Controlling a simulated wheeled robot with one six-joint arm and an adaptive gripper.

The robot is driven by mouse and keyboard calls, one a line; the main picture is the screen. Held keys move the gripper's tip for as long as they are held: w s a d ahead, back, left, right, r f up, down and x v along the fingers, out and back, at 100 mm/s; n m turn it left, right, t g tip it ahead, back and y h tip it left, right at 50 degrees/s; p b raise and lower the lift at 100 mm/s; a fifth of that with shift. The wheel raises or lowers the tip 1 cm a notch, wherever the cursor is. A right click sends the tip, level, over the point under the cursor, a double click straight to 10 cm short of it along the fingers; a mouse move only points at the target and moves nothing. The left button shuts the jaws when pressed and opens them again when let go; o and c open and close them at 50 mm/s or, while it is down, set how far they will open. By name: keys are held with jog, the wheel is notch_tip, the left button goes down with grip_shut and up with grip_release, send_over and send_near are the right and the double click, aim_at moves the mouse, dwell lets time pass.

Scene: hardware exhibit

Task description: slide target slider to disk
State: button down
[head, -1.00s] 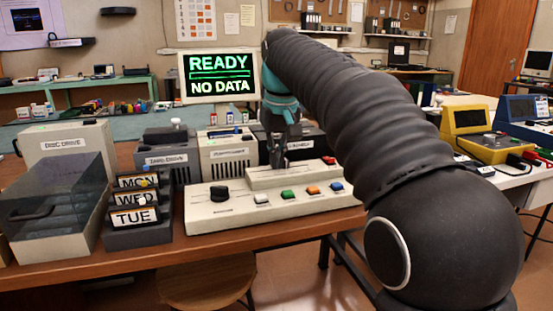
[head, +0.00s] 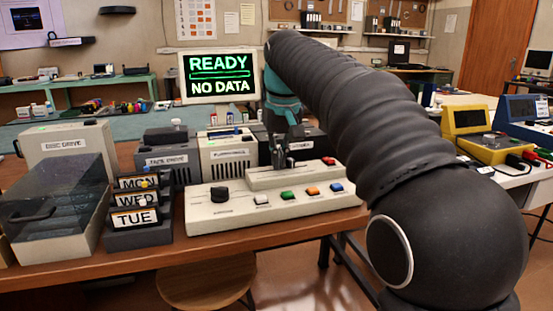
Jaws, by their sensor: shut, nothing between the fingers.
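A cream control console (head: 230,221) stands on the wooden table. It has a black knob (head: 219,193) at its left and a row of white, green, orange and blue buttons. A raised strip (head: 268,178) runs along its back, with a red button (head: 328,161) at its right end. My gripper (head: 283,165) is shut and points down at this raised strip. I cannot tell whether it touches it. No slider handle shows clearly; it may be hidden by my gripper. The lettering on the console is too small to read.
Left of the console stand a rack of cards (head: 135,216) marked MON, WED and TUE and a clear-lidded box (head: 50,215). Drive units, including a disc drive (head: 68,140), stand behind. A monitor (head: 219,76) reads READY, NO DATA. My arm covers the right side.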

jog(key=shift+a, duration=0.1)
notch_tip(320, 180, up, 3)
jog(key=shift+f+p, duration=0.1)
jog(key=shift+p, duration=1.1)
jog(key=shift+r, duration=2.1)
jog(key=s+d+f+m+t, duration=0.1)
jog(key=s+d+f, duration=0.3)
jog(key=s+f, duration=0.4)
jog(key=s+d+f+m+t, duration=0.1)
jog(key=s+d+f, duration=0.4)
jog(key=s+f, duration=0.3)
jog(key=s+d+f+m+t, duration=0.1)
jog(key=s+d+f, duration=0.4)
jog(key=s, duration=0.7)
notch_tip(320, 180, down, 3)
jog(key=shift+s+r+h, duration=0.1)
jog(key=shift+s+h, duration=0.2)
